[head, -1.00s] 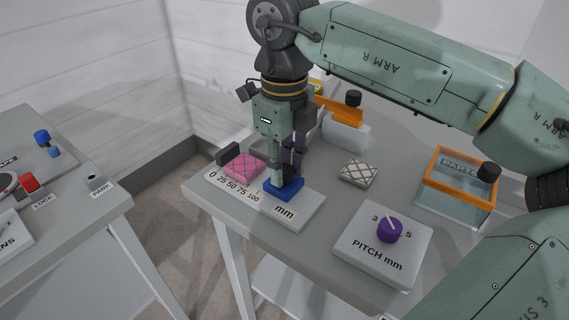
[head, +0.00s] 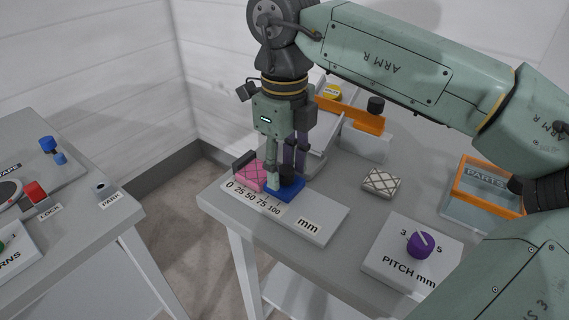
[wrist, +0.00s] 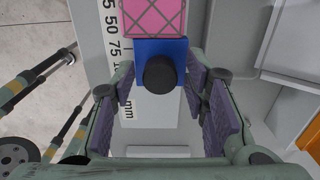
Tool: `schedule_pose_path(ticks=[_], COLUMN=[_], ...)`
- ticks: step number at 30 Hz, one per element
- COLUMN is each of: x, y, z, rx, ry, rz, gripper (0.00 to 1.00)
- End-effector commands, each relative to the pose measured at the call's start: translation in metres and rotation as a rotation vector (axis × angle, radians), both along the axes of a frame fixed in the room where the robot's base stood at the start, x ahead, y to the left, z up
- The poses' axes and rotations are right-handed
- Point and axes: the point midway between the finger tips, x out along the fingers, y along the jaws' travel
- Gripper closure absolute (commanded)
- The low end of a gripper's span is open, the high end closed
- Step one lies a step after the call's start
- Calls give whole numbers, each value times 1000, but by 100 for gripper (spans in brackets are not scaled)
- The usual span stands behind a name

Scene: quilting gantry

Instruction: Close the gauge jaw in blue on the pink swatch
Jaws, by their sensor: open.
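The gauge's blue jaw (head: 291,187) sits on the white scale plate (head: 323,226), right of the pink swatch (head: 248,177). In the wrist view the blue jaw (wrist: 149,49) appears to meet the edge of the pink swatch (wrist: 152,17), with no gap visible. A dark fixed block (head: 244,160) stands behind the swatch at the zero end. My gripper (head: 287,172) is down at the blue jaw. In the wrist view my gripper (wrist: 162,85) is open, its purple pads on either side of the jaw's dark round knob (wrist: 160,74), apparently apart from it. The head view hides the knob.
A white quilted swatch (head: 381,182) lies right of the gauge. The pitch dial (head: 420,244) stands front right, and an orange-rimmed parts bin (head: 487,190) beyond it. An orange-barred fixture (head: 360,118) is behind. A second table (head: 97,222) is across a gap at left.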

Motion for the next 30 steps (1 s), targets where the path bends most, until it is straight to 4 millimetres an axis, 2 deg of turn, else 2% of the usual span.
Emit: schedule_pose_path(ticks=[9,13,17,24,30], x=[0,0,0,0,0], y=[0,-1,0,0,0], z=[0,8,29,81,111], rx=[-2,-3,-1,-1,-1], ry=[1,0,0,-2,0], rz=[0,-1,-1,-1,-1], gripper=[54,54,54,54,54])
